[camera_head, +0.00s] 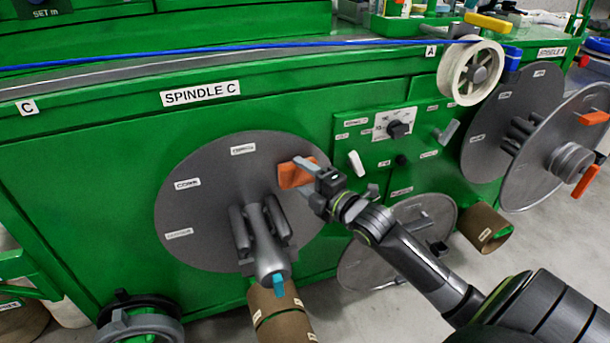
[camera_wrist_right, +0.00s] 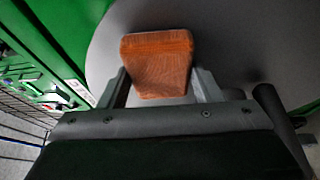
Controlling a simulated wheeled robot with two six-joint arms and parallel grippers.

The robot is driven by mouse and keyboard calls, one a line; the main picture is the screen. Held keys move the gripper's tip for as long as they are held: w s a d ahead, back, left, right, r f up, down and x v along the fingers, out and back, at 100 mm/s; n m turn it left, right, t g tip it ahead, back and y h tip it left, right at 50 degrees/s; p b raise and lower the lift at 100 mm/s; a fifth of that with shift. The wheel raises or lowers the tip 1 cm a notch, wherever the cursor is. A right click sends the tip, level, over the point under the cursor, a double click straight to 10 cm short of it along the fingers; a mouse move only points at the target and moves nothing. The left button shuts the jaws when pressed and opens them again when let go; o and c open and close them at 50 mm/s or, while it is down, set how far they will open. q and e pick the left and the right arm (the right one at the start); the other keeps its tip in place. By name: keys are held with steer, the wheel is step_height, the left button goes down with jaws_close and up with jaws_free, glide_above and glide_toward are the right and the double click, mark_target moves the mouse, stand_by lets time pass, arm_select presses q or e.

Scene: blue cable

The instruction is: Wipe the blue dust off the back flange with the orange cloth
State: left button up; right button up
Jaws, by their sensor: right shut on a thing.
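The back flange (camera_head: 205,225) is a large grey disc with several small white labels, upright on the green machine front under the SPINDLE C sign. It also fills much of the right wrist view (camera_wrist_right: 235,45). My right gripper (camera_head: 308,170) is shut on the orange cloth (camera_head: 291,175), at the upper right part of the flange. The cloth shows as a folded block between the fingers in the right wrist view (camera_wrist_right: 157,65). It is against or very close to the flange face; contact cannot be told. I see no blue dust on the visible face. My left gripper is not in view.
The spindle (camera_head: 265,240) with grey bars sticks out from the flange centre, left of my right gripper. A control panel (camera_head: 385,140) with knobs is to the right. A loose disc (camera_head: 400,245) leans below it, partly behind my arm. A blue cable (camera_head: 200,52) runs along the top.

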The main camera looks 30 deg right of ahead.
steer(key=s, duration=0.2)
steer(key=s+p, duration=0.1)
steer(key=shift+s+a, duration=0.35)
steer(key=shift+a, duration=0.05)
steer(key=shift+s+a, duration=0.15)
steer(key=shift+s, duration=0.6)
steer(key=shift+s+p, duration=0.1)
steer(key=shift+p, duration=0.2)
steer(key=s, duration=0.2)
steer(key=shift+s+a+p, duration=0.35)
steer(key=shift+s, duration=0.05)
